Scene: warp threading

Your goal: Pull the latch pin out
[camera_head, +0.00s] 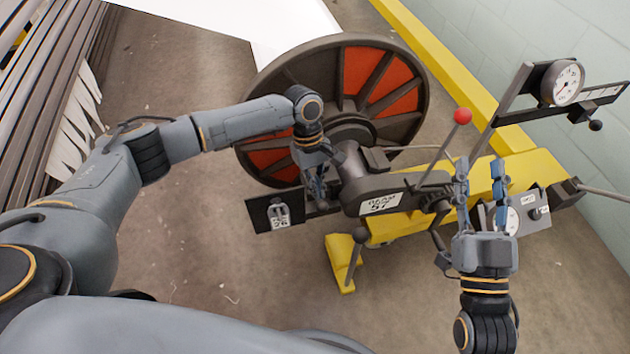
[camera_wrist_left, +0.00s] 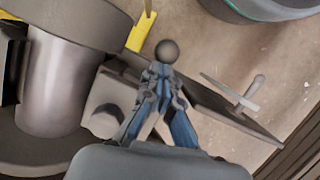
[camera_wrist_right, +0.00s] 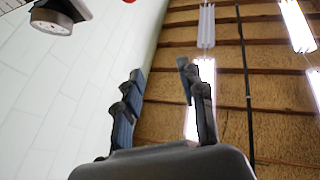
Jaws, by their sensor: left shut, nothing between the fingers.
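My left gripper (camera_head: 318,200) points down beside the dark machine head, near the black plate (camera_head: 262,216) with a tag. In the left wrist view my left gripper (camera_wrist_left: 162,72) has its fingertips together, with nothing held. A dark round knob (camera_wrist_left: 166,50) appears just past the fingertips; I cannot tell whether it touches them. Whether this knob is the latch pin's is not clear, and the pin's shaft is hidden. My right gripper (camera_head: 480,170) is raised in front of the yellow beam, fingers apart and empty; they also show apart in the right wrist view (camera_wrist_right: 160,75).
A large reel with orange panels (camera_head: 350,75) stands behind my left gripper. A red-knobbed lever (camera_head: 462,116) rises near my right gripper. A gauge (camera_head: 563,83) is at right. The floor is mostly clear.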

